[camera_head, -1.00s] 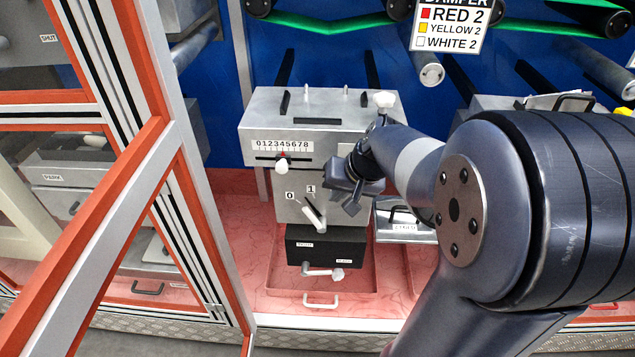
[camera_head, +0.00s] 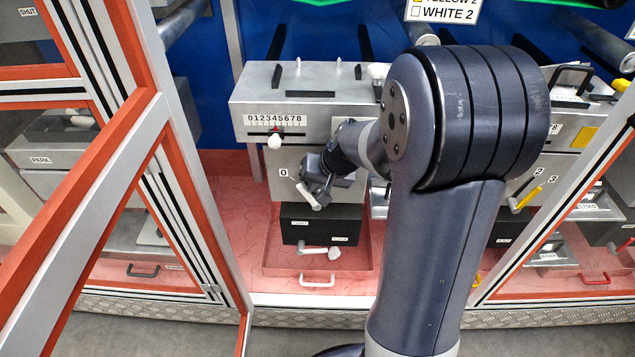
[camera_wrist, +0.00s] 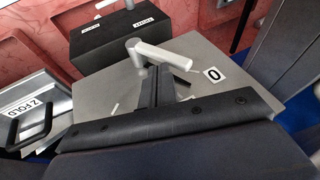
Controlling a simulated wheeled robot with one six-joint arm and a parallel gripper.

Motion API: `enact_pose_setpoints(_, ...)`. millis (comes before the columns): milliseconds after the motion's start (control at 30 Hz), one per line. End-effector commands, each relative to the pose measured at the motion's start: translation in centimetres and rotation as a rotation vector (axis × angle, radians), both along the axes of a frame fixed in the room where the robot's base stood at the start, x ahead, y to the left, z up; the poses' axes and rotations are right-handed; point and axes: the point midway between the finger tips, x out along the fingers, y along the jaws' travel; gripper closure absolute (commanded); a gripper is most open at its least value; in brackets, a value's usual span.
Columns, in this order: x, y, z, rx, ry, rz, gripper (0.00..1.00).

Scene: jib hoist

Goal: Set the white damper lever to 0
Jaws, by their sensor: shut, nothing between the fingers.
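The white lever (camera_head: 309,196) sits on the grey box's front, below the number scale. It tilts up and left toward the 0 label (camera_head: 283,172). In the wrist view the lever (camera_wrist: 163,55) points at the 0 label (camera_wrist: 213,74), its tip a little short of it. My gripper (camera_head: 320,187) is shut and empty, right beside the lever on the side away from the 0 in the head view. Its fingers (camera_wrist: 157,88) show close to the lever in the wrist view; I cannot tell if they touch. The 1 label is hidden.
A white slider knob (camera_head: 274,142) stands on the number scale above. A black box (camera_head: 320,225) with a white handle sits below the lever. An orange-and-grey door frame (camera_head: 145,140) stands at the left. A sign (camera_head: 441,10) reads WHITE 2.

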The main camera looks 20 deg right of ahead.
Motion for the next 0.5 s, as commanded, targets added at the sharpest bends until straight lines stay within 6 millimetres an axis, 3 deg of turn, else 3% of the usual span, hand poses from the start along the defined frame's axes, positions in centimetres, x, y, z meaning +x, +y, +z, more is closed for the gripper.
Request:
enact_pose_setpoints(167,0.0,0.1,0.0,0.000,0.000,0.001,1.00)
enact_pose_setpoints(500,0.9,2.7,-0.5,-0.001,0.000,0.002,1.00)
